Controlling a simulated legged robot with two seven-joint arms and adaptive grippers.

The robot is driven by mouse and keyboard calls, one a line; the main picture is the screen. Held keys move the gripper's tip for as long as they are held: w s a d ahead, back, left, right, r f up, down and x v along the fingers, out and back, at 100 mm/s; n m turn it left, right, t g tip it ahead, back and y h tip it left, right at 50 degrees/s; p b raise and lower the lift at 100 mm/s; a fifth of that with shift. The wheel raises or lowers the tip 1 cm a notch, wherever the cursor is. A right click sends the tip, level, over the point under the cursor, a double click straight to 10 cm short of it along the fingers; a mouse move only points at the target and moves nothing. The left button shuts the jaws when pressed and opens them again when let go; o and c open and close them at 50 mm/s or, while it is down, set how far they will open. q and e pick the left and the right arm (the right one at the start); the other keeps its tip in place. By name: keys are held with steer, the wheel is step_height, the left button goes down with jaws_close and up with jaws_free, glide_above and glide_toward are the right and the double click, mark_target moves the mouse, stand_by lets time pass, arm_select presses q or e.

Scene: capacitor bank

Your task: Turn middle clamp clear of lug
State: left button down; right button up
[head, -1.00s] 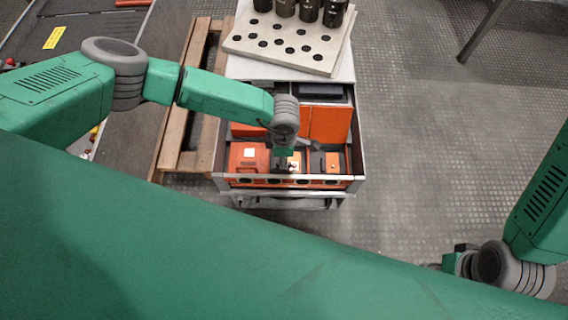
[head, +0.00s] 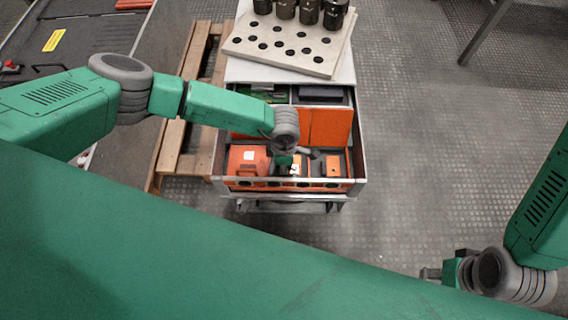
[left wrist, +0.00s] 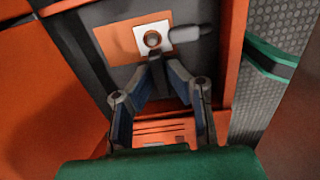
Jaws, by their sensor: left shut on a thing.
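My left gripper (head: 291,171) reaches down into the open orange drawer in the head view; its wrist hides much of the spot. In the left wrist view its fingers (left wrist: 157,62) converge and are shut at the foot of a ring-topped fitting on a white square plate, the lug (left wrist: 139,43). The middle clamp (left wrist: 188,34) shows there as a dark grey bar pointing right from beside the ring. How much of the clamp lies between the fingertips is hidden. My right gripper (head: 430,273) is at the lower right, away from the drawer, small and partly hidden.
The drawer's metal front wall (head: 285,185) and side walls stand close around my left gripper. Orange blocks (head: 248,160) sit on either side of it. A plate with holes and black cylinders (head: 290,43) lies on the cabinet behind.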

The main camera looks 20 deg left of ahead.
arm_select(q)
steer(key=shift+w+r, duration=0.1)
steer(key=n+p, duration=0.2)
steer(key=n, duration=0.2)
steer(key=shift+r+p, duration=0.1)
steer(key=shift+p, duration=0.25)
steer(key=n+p, duration=0.2)
steer(key=n, duration=0.4)
steer(key=shift+n+p, duration=0.3)
steer(key=n+p, duration=0.1)
steer(key=n, duration=0.2)
steer(key=shift+n, duration=0.3)
steer(key=shift+w+n+p, duration=0.1)
steer(key=shift+n+p, duration=0.65)
steer(key=shift+n, duration=1.05)
steer(key=c, duration=1.6)
jaws_free()
